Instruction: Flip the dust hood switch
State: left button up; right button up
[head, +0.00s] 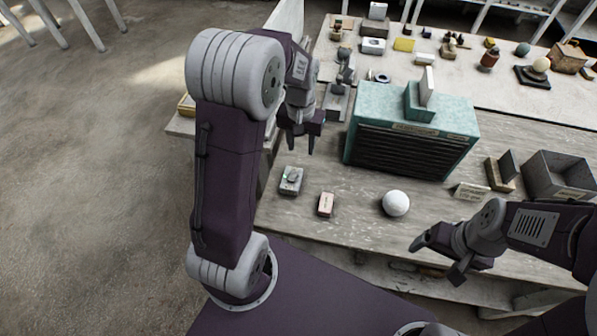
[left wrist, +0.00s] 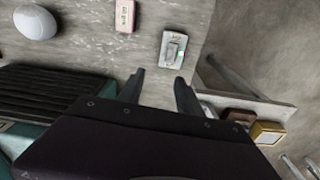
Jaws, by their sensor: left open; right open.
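A small grey switch box (head: 291,180) lies on the workbench left of the teal dust hood (head: 470,128). In the left wrist view the switch box (left wrist: 174,48) shows a pale top part and a small green light. Which way its lever is tipped, I cannot tell. My left gripper (head: 300,148) is open and empty, pointing down above the bench behind the switch box. In the left wrist view its two fingertips (left wrist: 160,78) are apart, with the box just beyond them. My right gripper (head: 437,262) is open and empty over the bench's front edge.
A pink block (head: 326,204) lies right of the switch box, and a white plaster sphere (head: 396,203) further right. A grey bin (head: 560,174) stands at the right. The far table (head: 480,92) holds several small objects. The bench front is mostly clear.

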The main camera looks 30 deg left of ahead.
pick_arm(q)
send_over(294, 171)
notch_tip(294, 171, down, 4)
jog(key=shift+n+g, duration=0.3)
jog(key=shift+n, duration=0.1)
notch_tip(294, 171, down, 9)
jog(key=shift+f, duration=0.1)
jog(key=shift+s, duration=0.1)
jog(key=shift+d, duration=0.1)
grip_shut()
